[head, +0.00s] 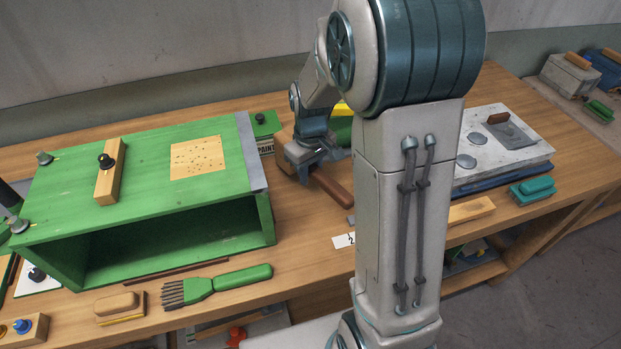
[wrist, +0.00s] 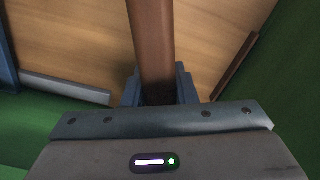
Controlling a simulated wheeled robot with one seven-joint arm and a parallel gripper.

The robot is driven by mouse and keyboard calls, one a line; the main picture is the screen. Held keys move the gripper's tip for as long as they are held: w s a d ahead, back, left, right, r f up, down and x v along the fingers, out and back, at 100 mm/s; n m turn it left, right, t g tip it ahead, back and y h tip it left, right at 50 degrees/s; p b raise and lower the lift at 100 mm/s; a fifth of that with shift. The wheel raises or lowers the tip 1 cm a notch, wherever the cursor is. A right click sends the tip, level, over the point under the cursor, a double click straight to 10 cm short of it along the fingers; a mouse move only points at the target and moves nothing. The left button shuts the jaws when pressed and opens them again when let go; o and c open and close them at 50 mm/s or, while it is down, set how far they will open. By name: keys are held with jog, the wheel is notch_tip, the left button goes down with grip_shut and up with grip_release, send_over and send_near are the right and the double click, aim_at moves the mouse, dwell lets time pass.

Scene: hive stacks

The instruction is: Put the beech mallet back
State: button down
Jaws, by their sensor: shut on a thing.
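The beech mallet shows as a brown wooden handle (head: 334,188) that slants down to the right from my gripper (head: 312,158) in the head view. A wider brown part, perhaps its head, shows just left of the gripper and is partly hidden. In the wrist view my gripper (wrist: 158,92) is shut on the handle (wrist: 152,40), which runs up out of the picture between the blue-grey fingers. The handle is over the wooden bench (head: 300,228), right of the green hive box. I cannot tell whether the mallet touches the bench.
A green hive box (head: 85,195), open at the front, stands close on the left. A white-topped stack (head: 485,165) stands right. A white label (head: 344,240) lies near the bench's front edge.

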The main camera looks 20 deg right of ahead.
jog(key=shift+f, duration=1.5)
jog(key=shift+f, duration=0.15)
jog(key=c, duration=1.2)
grip_release()
jog(key=shift+o, duration=0.2)
